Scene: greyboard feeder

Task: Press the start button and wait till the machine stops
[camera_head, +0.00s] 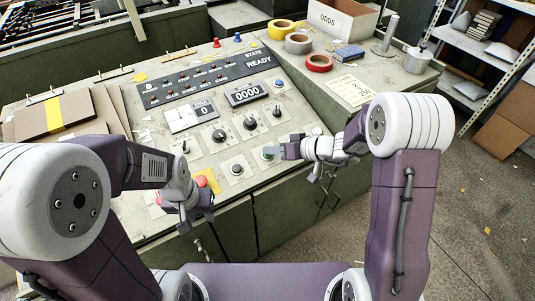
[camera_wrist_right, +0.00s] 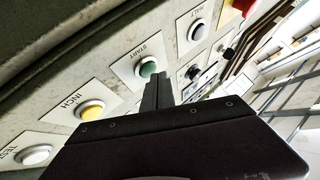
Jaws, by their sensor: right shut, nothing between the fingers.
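The green start button (camera_wrist_right: 148,67), on a white plate lettered START, shows in the right wrist view. My right gripper (camera_wrist_right: 158,88) is shut and empty, its fingertips right beside the button; I cannot tell whether they touch it. In the head view the right gripper (camera_head: 276,152) covers part of the button's area on the sloped console (camera_head: 150,120). The console's state panel (camera_head: 205,78) reads READY, and a counter (camera_head: 247,94) reads 0000. My left gripper (camera_head: 196,215) hangs at the console's front left edge, its jaw opening unclear.
A yellow INCH button (camera_wrist_right: 91,110), a white TEST button (camera_wrist_right: 36,154) and a HALT button (camera_wrist_right: 198,30) are close to START. A red button (camera_head: 201,181) is near the left gripper. Boards (camera_head: 60,115) lie at left; tape rolls (camera_head: 299,43) are at the back.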

